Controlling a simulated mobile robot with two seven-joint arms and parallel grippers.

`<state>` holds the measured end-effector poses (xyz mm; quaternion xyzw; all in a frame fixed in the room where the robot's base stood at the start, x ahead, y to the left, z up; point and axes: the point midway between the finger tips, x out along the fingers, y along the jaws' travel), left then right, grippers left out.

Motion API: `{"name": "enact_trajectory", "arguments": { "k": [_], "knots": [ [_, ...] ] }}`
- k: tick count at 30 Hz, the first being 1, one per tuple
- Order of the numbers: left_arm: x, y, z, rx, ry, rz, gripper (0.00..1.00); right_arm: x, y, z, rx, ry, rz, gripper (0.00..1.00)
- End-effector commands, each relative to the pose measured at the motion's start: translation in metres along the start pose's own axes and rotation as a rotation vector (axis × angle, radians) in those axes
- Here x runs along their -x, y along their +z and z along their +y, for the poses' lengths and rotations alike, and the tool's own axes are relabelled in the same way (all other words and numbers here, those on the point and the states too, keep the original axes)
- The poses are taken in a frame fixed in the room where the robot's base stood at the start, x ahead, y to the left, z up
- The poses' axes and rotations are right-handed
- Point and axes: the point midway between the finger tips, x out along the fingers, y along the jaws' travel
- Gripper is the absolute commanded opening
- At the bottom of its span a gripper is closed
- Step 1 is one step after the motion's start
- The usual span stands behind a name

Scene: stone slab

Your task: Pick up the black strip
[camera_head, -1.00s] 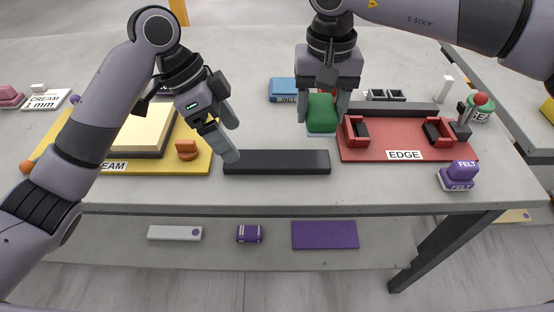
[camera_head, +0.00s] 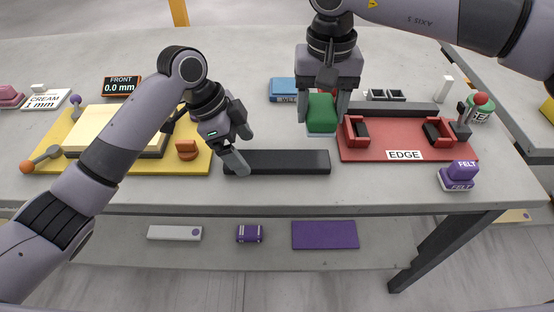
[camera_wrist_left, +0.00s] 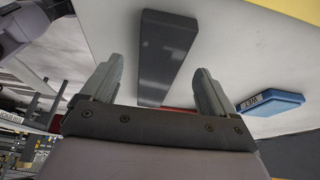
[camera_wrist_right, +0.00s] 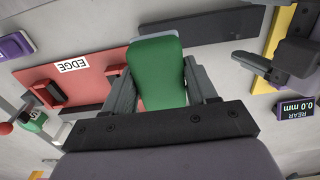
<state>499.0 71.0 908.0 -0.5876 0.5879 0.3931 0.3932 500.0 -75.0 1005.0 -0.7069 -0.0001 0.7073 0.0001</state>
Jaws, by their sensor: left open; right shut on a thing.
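The black strip (camera_head: 285,162) lies flat on the grey slab near its front edge, left of the red EDGE tray. My left gripper (camera_head: 240,152) is open and empty over the strip's left end. In the left wrist view the strip (camera_wrist_left: 165,55) lies between and beyond the open fingers (camera_wrist_left: 153,85). My right gripper (camera_head: 323,108) is shut on a green block (camera_head: 322,114), upright just behind the strip's right end. In the right wrist view the green block (camera_wrist_right: 158,72) sits between the fingers, and the strip (camera_wrist_right: 200,24) lies beyond it.
The red EDGE tray (camera_head: 375,150) is at the right, with a purple FELT block (camera_head: 459,172) beside it. A yellow board (camera_head: 70,163) with a cream pad is at the left. A blue WET block (camera_head: 283,89) lies behind. A FRONT 0.0 mm display (camera_head: 121,86) stands at the back left.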

Motion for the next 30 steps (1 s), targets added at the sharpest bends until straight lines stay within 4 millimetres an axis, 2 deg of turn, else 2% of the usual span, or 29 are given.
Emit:
{"name": "enact_trajectory", "arguments": {
  "k": [3,6,13,14,18,21,30],
  "knots": [
    [-0.018,-0.001,0.0,0.001,0.003,0.001,0.88,0.0,0.0,0.0,0.0,0.0,0.0,0.33],
    [-0.025,0.0,0.0,0.0,0.001,0.001,0.88,0.0,0.0,0.0,0.0,0.0,0.0,0.33],
    [-0.026,0.0,-0.001,0.0,0.0,0.001,0.88,0.0,0.0,0.0,0.0,0.0,0.0,0.33],
    [-0.026,0.0,-0.001,0.0,0.0,0.001,0.82,0.0,0.0,0.0,0.0,0.0,0.0,0.33],
    [-0.026,0.0,-0.001,0.0,0.0,0.001,0.36,0.0,0.0,0.0,0.0,0.0,0.0,0.33],
    [-0.025,-0.002,-0.001,-0.001,-0.003,0.004,0.1,0.0,0.0,0.0,0.0,0.0,0.0,0.33],
    [-0.021,-0.003,-0.001,-0.002,-0.004,0.005,0.1,0.0,0.0,0.0,0.0,0.0,0.0,0.33]
  ]
}}
